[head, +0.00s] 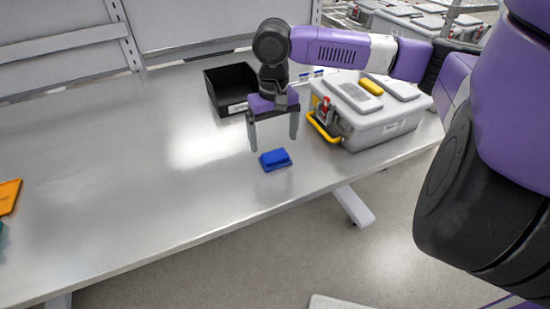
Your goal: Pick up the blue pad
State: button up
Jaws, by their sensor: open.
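The blue pad (275,160) is a small block lying on the metal table (110,190), near its front edge. My gripper (273,146) points down above the pad, with its two fingers spread apart and empty. In the picture the pad shows just below and between the fingertips. I cannot tell the exact height of the fingertips over it.
A grey case (375,128) with a yellow handle stands close to the right of my gripper. A black bin (230,88) sits behind it. An orange item (9,196) lies at the far left edge. The table's left and middle are clear.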

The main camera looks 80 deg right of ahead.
aim_at(275, 155)
jog(key=f, duration=0.5)
jog(key=shift+s+d+f+p, duration=0.15)
jog(key=shift+d+f+p, duration=0.15)
jog(key=shift+f+p, duration=0.1)
jog(key=shift+c, duration=0.2)
jog(key=c, duration=1.4)
